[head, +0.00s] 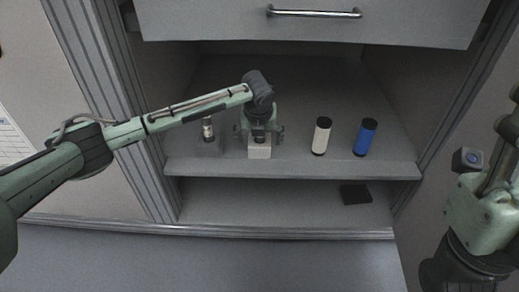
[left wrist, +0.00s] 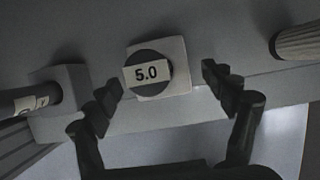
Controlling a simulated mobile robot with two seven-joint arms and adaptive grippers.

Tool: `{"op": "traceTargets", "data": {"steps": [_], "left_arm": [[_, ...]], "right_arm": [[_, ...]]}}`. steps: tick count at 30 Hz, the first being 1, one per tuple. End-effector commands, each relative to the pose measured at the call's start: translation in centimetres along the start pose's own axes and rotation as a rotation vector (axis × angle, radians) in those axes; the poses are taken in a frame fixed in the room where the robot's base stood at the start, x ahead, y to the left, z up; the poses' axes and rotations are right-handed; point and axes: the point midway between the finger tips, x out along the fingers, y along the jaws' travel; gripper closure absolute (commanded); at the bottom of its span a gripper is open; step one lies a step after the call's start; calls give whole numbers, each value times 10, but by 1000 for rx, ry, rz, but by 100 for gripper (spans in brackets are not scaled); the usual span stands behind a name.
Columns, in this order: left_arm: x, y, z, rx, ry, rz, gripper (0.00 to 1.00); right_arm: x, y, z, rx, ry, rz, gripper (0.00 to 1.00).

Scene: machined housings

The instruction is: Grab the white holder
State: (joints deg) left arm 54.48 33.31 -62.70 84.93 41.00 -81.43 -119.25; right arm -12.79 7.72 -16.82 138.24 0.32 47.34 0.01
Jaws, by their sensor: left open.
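The white holder (head: 260,152) is a small pale block near the front edge of the cabinet shelf. In the left wrist view the holder (left wrist: 181,62) looks square, with a round black top (left wrist: 146,64) labelled "5.0" on it. My left gripper (head: 260,131) is open above the holder in the head view, its fingers to either side. In the left wrist view the fingertips (left wrist: 165,85) are apart with nothing between them, and the holder shows just beyond. From the head, my gripper hides the holder's upper part. My right arm is at the right edge; its fingers do not show.
A grey holder (head: 209,148) with a small vial (head: 207,128) stands close on the left. A white bottle (head: 321,137) and a blue bottle (head: 364,138) stand to the right. A black pad (head: 356,194) lies on the lower level. A drawer (head: 310,25) overhangs above.

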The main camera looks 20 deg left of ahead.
Motion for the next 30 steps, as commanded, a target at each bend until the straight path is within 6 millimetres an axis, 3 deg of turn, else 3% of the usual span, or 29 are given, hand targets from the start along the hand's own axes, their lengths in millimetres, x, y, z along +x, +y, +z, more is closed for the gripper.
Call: {"op": "traceTargets", "data": {"steps": [1, 4, 14, 27, 30], "left_arm": [[13, 0, -3, -1, 2, 1, 17], [23, 0, -2, -2, 1, 1, 17], [27, 0, -1, -1, 0, 1, 19], [27, 0, -1, -1, 0, 1, 73], [26, 0, 0, -2, -2, 0, 73]], "right_arm": [[-4, -1, 1, -2, 10, -12, 60], [-1, -2, 2, -5, 17, -24, 60], [1, -2, 3, -6, 18, -31, 60], [1, -2, 3, -7, 18, -31, 60], [1, -2, 3, -7, 18, -30, 60]]}}
